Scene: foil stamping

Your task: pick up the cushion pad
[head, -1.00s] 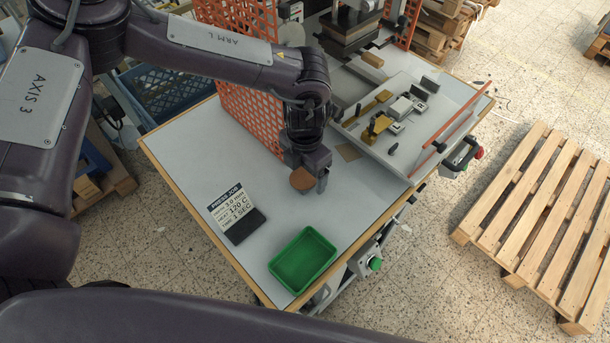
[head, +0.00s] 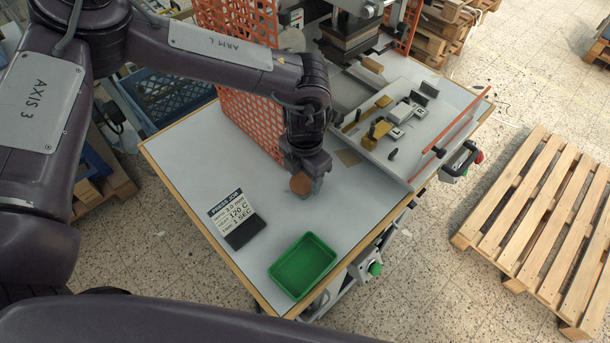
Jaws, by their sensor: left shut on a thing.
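My left gripper (head: 309,176) is over the light grey tabletop, pointing down, and shut on a small brown rounded pad, which I take to be the cushion pad (head: 300,184). The pad shows at the camera side of the fingers, with its brown face turned toward the camera. The fingers hide part of it, and I cannot tell how far it is above the table. My right gripper is out of view.
A green tray (head: 302,265) stands empty at the table's front corner. A job card (head: 236,218) stands left of it. An orange mesh guard (head: 240,105) rises behind the gripper. A press bed (head: 415,140) with fixtures is at right.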

